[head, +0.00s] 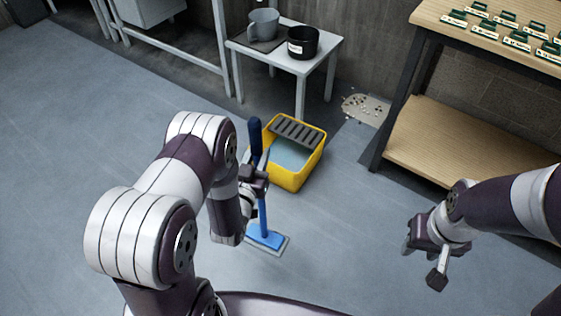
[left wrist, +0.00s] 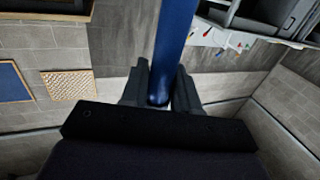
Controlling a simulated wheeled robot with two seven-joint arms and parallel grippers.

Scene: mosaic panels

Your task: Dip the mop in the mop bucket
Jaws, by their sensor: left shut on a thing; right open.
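The mop (head: 264,222) has a dark blue handle and a flat blue head with a grey pad. It is nearly upright, its head low near the floor in front of the bucket; I cannot tell whether it touches the floor. My left gripper (head: 262,183) is shut on the mop handle, which also shows between the fingers in the left wrist view (left wrist: 175,45). The yellow mop bucket (head: 291,179) stands just behind and right of the mop, with water and a dark slatted wringer on its far side. My right gripper (head: 424,262) is open and empty at the right.
A wooden shelf unit (head: 440,145) stands at the right. Small debris (head: 366,108) lies on the floor between them. The floor left of the bucket is clear.

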